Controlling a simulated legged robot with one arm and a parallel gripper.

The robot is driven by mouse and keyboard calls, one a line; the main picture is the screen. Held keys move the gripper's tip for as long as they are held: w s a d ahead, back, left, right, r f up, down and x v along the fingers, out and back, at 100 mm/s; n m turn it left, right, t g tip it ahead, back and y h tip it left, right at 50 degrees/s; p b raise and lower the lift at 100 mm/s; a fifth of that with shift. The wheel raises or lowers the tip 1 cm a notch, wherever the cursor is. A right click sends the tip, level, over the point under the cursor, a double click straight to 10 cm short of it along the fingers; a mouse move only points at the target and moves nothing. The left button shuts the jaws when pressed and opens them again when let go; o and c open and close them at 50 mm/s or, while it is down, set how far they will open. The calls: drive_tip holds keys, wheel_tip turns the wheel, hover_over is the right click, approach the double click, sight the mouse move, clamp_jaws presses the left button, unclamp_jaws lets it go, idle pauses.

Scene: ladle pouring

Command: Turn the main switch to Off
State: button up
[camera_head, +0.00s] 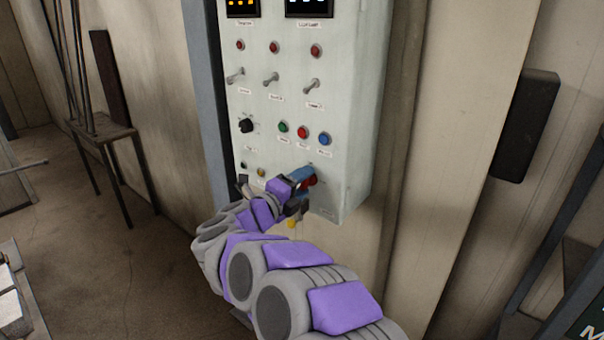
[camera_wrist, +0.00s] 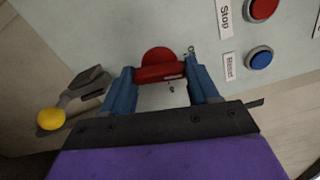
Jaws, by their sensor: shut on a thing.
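The main switch appears to be the red rotary handle (camera_wrist: 158,70) low on the pale control panel, in the middle of the wrist view. Its bar lies across the gap between my blue fingers, with a round red part behind it. My gripper (camera_wrist: 162,80) is shut on this handle, one finger at each end of the bar. In the head view, my gripper (camera_head: 303,178) is at the panel's lower part, and only a bit of the red handle (camera_head: 312,181) shows beside it.
The control panel (camera_head: 350,110) carries toggles, a black knob (camera_head: 246,126) and green, red and blue buttons above my gripper. A lever with a yellow knob (camera_wrist: 50,119) sticks out close to my fingers. A black box (camera_head: 527,125) hangs on the wall at right.

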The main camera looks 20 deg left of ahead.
drive_tip(key=shift+a+n+p, duration=0.1)
drive_tip(key=shift+n+p, duration=0.95)
drive_tip(key=shift+n, duration=0.15)
drive_tip(key=shift+f, duration=0.1)
drive_tip(key=o, duration=1.1)
drive_tip(key=shift+a+f, duration=0.1)
drive_tip(key=shift+a, duration=0.25)
drive_tip(key=shift+c, duration=0.2)
drive_tip(key=shift+d, duration=0.1)
